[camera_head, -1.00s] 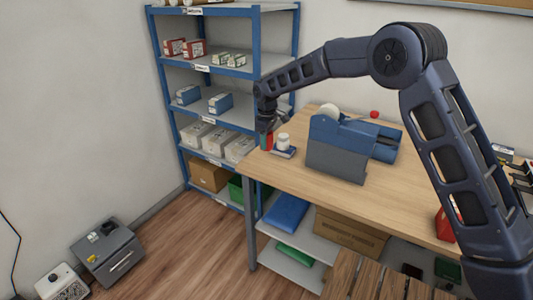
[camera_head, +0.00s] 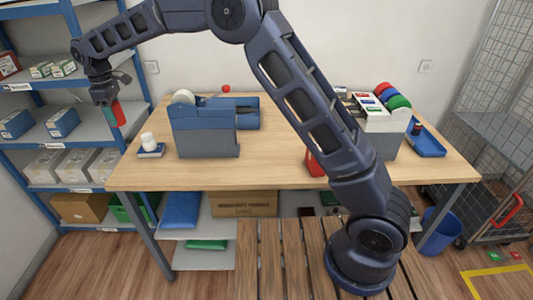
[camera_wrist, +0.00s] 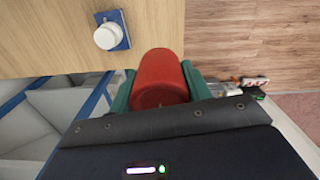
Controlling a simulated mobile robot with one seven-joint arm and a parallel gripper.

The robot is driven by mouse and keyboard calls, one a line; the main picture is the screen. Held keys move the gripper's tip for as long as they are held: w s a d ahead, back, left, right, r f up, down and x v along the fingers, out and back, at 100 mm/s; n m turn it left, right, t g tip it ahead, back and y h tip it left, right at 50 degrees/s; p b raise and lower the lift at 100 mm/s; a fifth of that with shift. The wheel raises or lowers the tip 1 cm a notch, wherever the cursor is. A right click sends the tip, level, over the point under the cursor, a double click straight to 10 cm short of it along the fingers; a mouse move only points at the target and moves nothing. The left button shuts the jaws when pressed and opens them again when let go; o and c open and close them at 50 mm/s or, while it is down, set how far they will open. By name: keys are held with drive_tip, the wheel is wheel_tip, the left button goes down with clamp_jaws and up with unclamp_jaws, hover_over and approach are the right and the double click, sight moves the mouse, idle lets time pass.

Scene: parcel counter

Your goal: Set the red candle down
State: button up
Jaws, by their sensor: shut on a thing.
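The red candle (camera_wrist: 161,80) is held between the green fingers of my gripper (camera_wrist: 163,88) in the wrist view. In the head view the candle (camera_head: 118,112) shows as a red patch at the tip of my gripper (camera_head: 113,114), at upper left. My gripper is shut on it, and it is in the air just beyond the left end of the wooden table (camera_head: 270,172). The part of the candle inside the fingers is hidden.
A white jar (camera_head: 148,140) stands on a small blue pad (camera_head: 151,151) near the table's left end. A blue tape dispenser (camera_head: 205,130) stands to its right. A blue shelf (camera_head: 68,85) with boxes is behind at left. The table's front middle is clear.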

wheel_tip(320, 180, up, 9)
drive_tip(key=shift+f, duration=0.1)
drive_tip(key=w+d+r, duration=0.1)
drive_tip(key=w+d, duration=0.5)
drive_tip(key=d, duration=0.5)
drive_tip(key=w+d+r, duration=0.1)
drive_tip(key=w+d, duration=0.4)
drive_tip(key=d, duration=0.6)
drive_tip(key=s+d+f, duration=0.2)
drive_tip(key=d, duration=3.1)
wheel_tip(320, 180, down, 31)
drive_tip(key=shift+f, duration=0.2)
drive_tip(key=shift+f, duration=0.15)
drive_tip(key=o, duration=1.1)
drive_tip(key=shift+c, duration=0.2)
